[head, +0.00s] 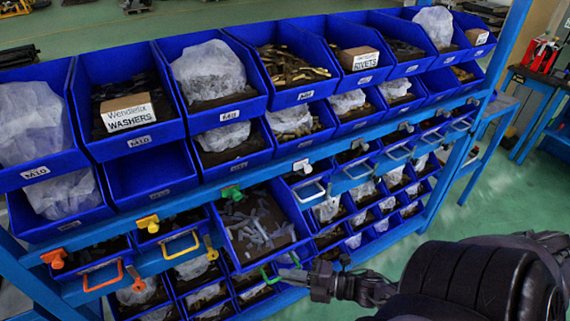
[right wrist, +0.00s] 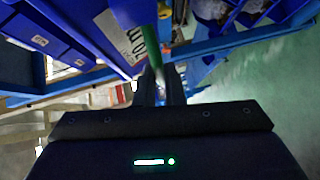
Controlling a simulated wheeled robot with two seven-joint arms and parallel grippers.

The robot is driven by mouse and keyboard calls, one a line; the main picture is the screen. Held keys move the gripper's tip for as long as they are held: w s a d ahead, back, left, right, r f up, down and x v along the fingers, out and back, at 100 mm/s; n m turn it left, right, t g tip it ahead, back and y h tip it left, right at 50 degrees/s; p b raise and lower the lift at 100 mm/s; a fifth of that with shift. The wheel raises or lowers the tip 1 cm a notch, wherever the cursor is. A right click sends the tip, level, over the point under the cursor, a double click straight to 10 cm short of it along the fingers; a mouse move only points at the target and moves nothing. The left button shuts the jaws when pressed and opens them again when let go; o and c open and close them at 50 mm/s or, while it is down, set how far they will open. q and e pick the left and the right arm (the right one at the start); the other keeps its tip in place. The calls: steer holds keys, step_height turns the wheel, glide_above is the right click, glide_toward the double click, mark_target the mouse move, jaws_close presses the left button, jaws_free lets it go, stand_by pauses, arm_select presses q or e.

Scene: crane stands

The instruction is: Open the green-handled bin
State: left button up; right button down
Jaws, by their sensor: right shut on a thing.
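The green-handled bin (head: 289,209) is a blue bin in the rack's lower row, standing out from its neighbours with its grey parts showing from above. A green tag (head: 232,192) sits on the rail above it. My right gripper (head: 292,279) is at the bin's front, shut on the green handle (head: 268,274). In the right wrist view the green handle (right wrist: 154,46) runs into the gap between the fingers of the right gripper (right wrist: 160,82); a white label shows beside it. My left gripper is not in view.
An orange handle (head: 103,278) and a yellow handle (head: 180,246) are to the left, a white handle (head: 309,191) to the right. Small bins sit below. Green floor (head: 420,235) is free at the right.

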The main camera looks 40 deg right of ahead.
steer(key=shift+s, duration=0.15)
steer(key=c, duration=1.5)
jaws_free()
steer(key=shift+v, duration=3.9)
